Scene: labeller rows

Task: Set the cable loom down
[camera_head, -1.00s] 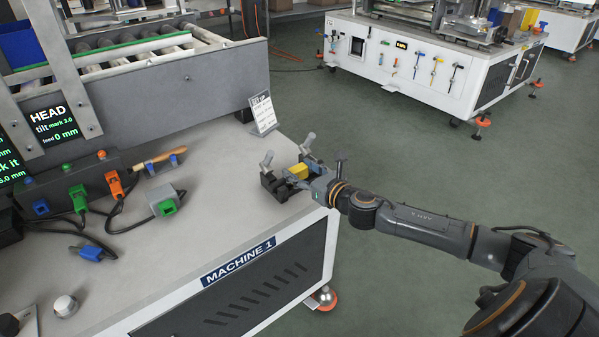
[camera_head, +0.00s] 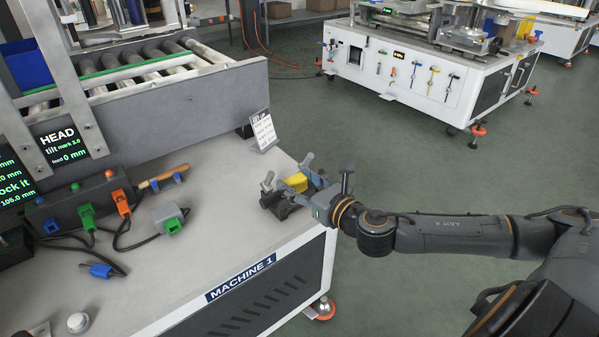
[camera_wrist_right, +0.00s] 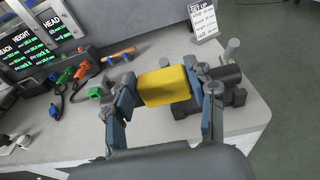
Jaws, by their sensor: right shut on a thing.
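The cable loom lies on the pale bench (camera_head: 215,240), its dark leads running from a dark box (camera_head: 75,212) to green (camera_head: 86,217), orange (camera_head: 122,202) and blue (camera_head: 101,270) plugs. A grey block (camera_head: 167,220) with a green plug joins it. My right gripper (camera_head: 299,186) is shut on a yellow block (camera_head: 294,182), away from the loom, at the bench's right end. In the right wrist view the yellow block (camera_wrist_right: 164,86) sits between both fingers. My left gripper is out of view.
A dark clamp fixture (camera_wrist_right: 228,84) with grey handles stands just behind the yellow block. A set-up card (camera_head: 264,131) stands near the roller conveyor (camera_head: 150,70). A wooden-handled tool (camera_head: 160,178) lies by the dark box. Bare bench lies between loom and fixture.

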